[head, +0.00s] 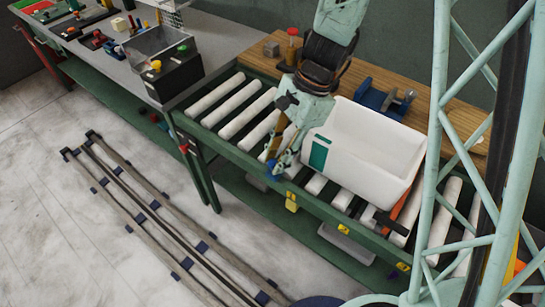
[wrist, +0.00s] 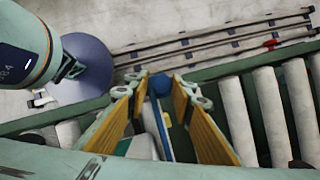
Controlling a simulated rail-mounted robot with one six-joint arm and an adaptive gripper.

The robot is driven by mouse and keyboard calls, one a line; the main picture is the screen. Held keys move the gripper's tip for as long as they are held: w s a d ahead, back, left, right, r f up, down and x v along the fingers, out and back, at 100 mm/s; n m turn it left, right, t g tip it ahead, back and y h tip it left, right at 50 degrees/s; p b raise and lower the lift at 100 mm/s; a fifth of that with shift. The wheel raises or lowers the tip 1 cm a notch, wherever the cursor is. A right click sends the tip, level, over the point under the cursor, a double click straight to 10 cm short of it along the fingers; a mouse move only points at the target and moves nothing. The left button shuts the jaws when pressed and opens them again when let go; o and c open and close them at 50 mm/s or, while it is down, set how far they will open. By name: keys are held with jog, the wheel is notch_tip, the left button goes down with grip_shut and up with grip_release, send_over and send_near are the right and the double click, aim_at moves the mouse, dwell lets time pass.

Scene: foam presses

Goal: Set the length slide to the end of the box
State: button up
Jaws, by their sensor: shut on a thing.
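The white open box (head: 372,140) stands on the rollers, with a teal label (head: 319,153) on its left end. The length slide shows as a blue knob (head: 271,170) at the conveyor's front edge, left of the box. In the wrist view the knob (wrist: 161,85) sits between my fingertips, with a blue bar (wrist: 160,130) running back from it. My gripper (head: 275,161) points down beside the box's left end and is shut on the knob. My fingers hide part of the slide, and the exact gap between slide and box cannot be told.
Bare rollers (head: 228,110) lie left of the slide. An orange-red bar (head: 405,208) lies at the box's right end. Yellow tags (head: 291,201) hang on the front rail. A blue fixture (head: 384,100) stands on the wooden board behind. A dark bin (head: 163,62) stands on the left bench.

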jog(key=shift+w+d, duration=0.15)
jog(key=shift+d, duration=0.1)
jog(key=o, duration=1)
jog(key=shift+r, duration=0.15)
jog(key=v, duration=1.1)
jog(key=shift+d+r, duration=0.15)
jog(key=shift+r, duration=0.2)
